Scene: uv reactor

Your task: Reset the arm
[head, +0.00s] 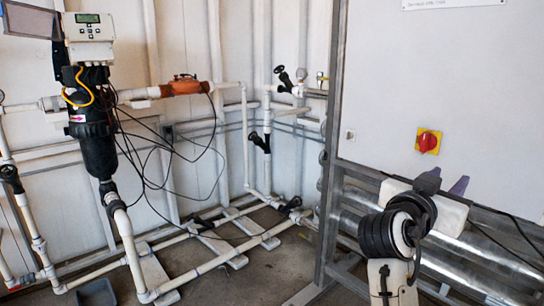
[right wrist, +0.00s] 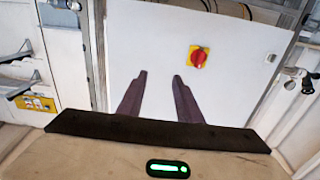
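My right gripper (head: 446,184) is raised in front of the large pale cabinet panel (head: 390,75), at the right of the head view. In the right wrist view its two dark purple fingers (right wrist: 160,76) stand apart with nothing between them, so it is open and empty. A red rotary switch on a yellow plate (head: 428,141) is on the panel, a little above the gripper in the head view. The switch also shows in the right wrist view (right wrist: 198,57), right of the fingertips and apart from them. My left gripper is in neither view.
A grey metal frame (head: 331,150) carries the panel. At the left, white pipes (head: 128,245) run along the wall and floor. A black cylindrical unit with a control box (head: 90,37) stands among them. Thin black cables hang from an orange pipe fitting (head: 186,86).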

